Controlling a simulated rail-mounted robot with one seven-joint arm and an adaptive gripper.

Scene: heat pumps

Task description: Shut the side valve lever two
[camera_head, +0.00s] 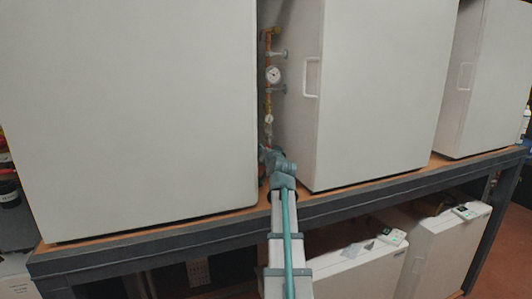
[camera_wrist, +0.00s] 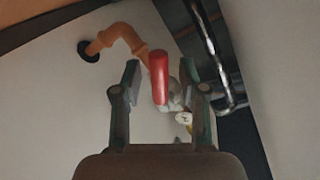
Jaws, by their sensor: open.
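A red valve lever (camera_wrist: 159,78) shows in the wrist view, upright in the picture, between the two fingers of my gripper (camera_wrist: 163,85). The fingers are apart, one on each side of the lever, with a visible gap on both sides. An orange pipe (camera_wrist: 125,36) runs from a dark hole in the pale panel toward the valve behind the lever. The valve body is partly hidden by the lever. In the head view my arm reaches into the gap between two white heat pump cabinets, and the fingertips and lever are not clear there.
In the head view, white cabinets (camera_head: 145,110) and (camera_head: 375,90) stand on a grey-framed bench (camera_head: 350,198). A pipe with a round gauge (camera_head: 273,75) rises in the narrow gap. In the wrist view a metal tube (camera_wrist: 212,55) runs along the dark strip at right.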

